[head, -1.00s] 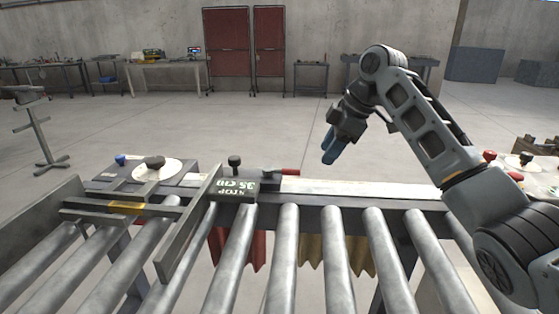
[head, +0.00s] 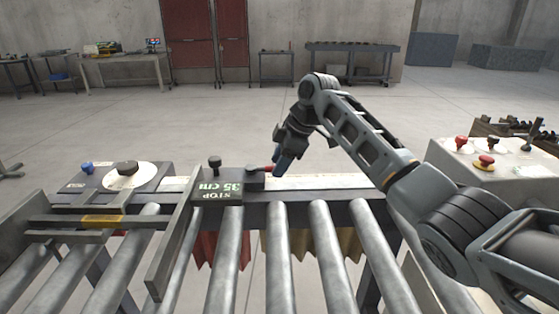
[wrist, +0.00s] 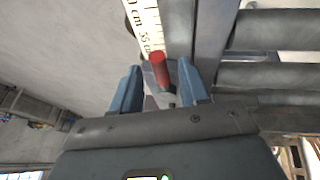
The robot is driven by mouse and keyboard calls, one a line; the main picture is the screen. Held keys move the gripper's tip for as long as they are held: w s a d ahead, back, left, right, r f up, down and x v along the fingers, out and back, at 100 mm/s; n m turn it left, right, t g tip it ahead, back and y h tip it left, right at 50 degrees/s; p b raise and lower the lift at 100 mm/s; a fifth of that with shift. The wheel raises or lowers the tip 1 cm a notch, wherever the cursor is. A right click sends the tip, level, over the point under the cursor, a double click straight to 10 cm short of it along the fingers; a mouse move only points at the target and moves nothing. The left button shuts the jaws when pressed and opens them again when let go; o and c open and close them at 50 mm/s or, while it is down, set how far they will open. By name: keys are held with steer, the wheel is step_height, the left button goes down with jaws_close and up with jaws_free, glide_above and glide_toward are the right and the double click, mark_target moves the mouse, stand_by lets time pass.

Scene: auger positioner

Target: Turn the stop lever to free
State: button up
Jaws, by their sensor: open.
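The stop lever has a red handle (head: 262,168) and sits on the right side of the stop block (head: 217,191), which reads "STOP 35 cm". In the wrist view the red handle (wrist: 160,70) lies between the two blue fingers of my gripper (wrist: 165,90), with a gap on each side. My gripper (head: 282,163) is open, pointing down at the right end of the lever in the head view. The lever's pivot is partly hidden in the head view.
A white scale (head: 320,182) runs along the rail behind the rollers (head: 278,250). A black knob (head: 215,162) stands on the stop block. A round white dial plate (head: 140,176) is at the left. A control box with red buttons (head: 485,162) stands at the right.

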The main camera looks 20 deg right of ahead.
steer(key=shift+f, duration=0.1)
jaws_close()
stand_by(0.4)
